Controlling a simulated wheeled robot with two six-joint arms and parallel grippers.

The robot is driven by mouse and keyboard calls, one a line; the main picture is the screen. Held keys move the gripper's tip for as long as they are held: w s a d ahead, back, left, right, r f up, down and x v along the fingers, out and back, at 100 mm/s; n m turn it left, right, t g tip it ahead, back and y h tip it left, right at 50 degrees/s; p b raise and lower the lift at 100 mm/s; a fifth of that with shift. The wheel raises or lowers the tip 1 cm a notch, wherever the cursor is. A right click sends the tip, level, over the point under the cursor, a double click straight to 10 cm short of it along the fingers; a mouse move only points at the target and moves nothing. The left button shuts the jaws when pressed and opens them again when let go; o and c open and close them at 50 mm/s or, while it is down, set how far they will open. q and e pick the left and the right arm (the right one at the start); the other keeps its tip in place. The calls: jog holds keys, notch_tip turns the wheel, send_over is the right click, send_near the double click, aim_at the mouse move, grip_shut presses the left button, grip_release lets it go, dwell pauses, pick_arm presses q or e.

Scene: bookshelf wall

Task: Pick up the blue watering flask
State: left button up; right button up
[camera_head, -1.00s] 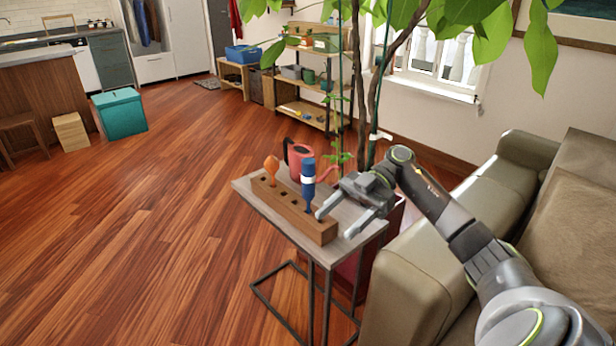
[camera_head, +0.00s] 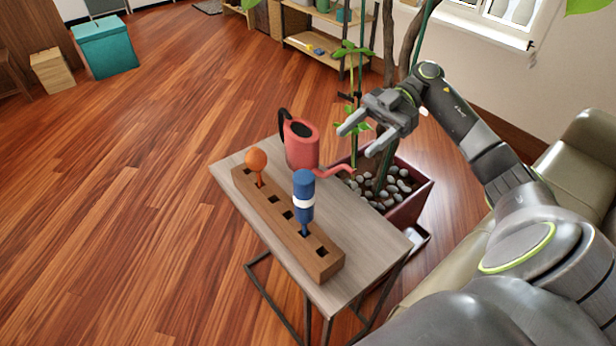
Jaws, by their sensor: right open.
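The blue watering flask (camera_head: 303,190) has a white band and stands upright, its narrow tip in a hole of the wooden block (camera_head: 316,266). The block lies along the front of the small side table (camera_head: 365,225). My right gripper (camera_head: 354,139) is open and empty. In the picture it is to the right of and above the flask, apart from it, between the red watering can and the plant. My left gripper is not in view.
An orange bulb (camera_head: 256,161) stands in the block's far left end. A red watering can (camera_head: 302,145) stands behind the flask, its spout pointing right. A potted plant (camera_head: 405,195) is behind the table, and a sofa (camera_head: 590,150) is at right. The table's right part is bare.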

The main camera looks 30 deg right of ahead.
aim_at(295, 195)
jog(key=p+x, duration=0.1)
jog(key=x, duration=1.6)
jog(key=shift+s+a+r+p, duration=0.1)
jog(key=shift+s+p, duration=0.15)
jog(key=shift+p, duration=0.1)
jog(key=c, duration=1.1)
